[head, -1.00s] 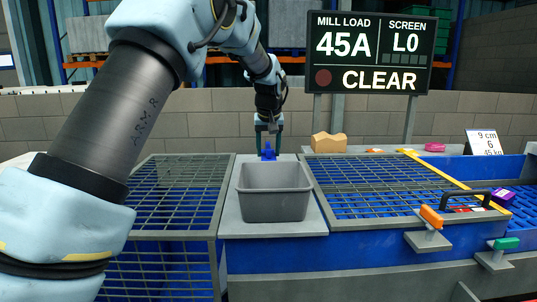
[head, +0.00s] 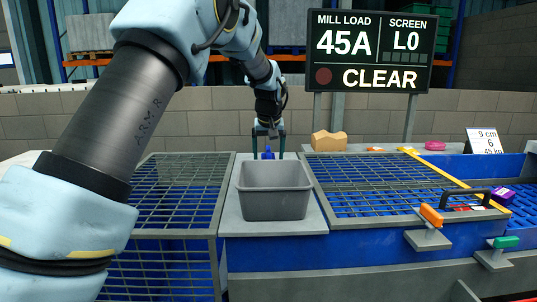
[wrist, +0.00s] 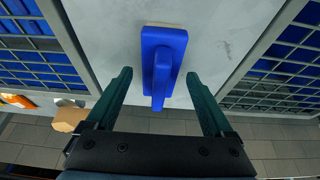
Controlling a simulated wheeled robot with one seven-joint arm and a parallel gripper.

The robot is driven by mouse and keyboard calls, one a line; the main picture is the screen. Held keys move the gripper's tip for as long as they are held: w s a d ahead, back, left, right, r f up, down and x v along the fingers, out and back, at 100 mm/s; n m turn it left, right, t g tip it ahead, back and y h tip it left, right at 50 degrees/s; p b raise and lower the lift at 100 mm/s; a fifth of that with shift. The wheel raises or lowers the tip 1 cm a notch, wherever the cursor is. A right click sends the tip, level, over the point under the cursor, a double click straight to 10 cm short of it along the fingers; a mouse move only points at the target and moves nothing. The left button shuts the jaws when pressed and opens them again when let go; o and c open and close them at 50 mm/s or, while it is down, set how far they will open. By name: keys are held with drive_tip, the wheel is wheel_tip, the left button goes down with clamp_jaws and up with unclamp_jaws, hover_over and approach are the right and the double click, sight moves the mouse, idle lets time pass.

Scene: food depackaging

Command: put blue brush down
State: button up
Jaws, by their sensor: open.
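The blue brush (wrist: 161,62) lies on the grey slab (wrist: 215,30) between the two grates in the wrist view. In the head view the brush (head: 268,154) shows just behind the grey bin, its lower part hidden by the bin. My gripper (wrist: 164,78) is open, with its dark green fingers apart on either side of the brush's handle end and clear gaps between. In the head view my gripper (head: 268,150) is above and around the brush, fingers pointing down.
A grey bin (head: 275,205) stands on the slab in front of the brush. Grates lie left (head: 178,190) and right (head: 385,185). A tan block (head: 328,142) sits behind the right grate, and a block wall (head: 200,120) stands behind.

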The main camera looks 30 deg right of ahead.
drive_tip(key=b+v, duration=0.1)
drive_tip(key=v, duration=1.1)
drive_tip(key=shift+a+r, duration=0.1)
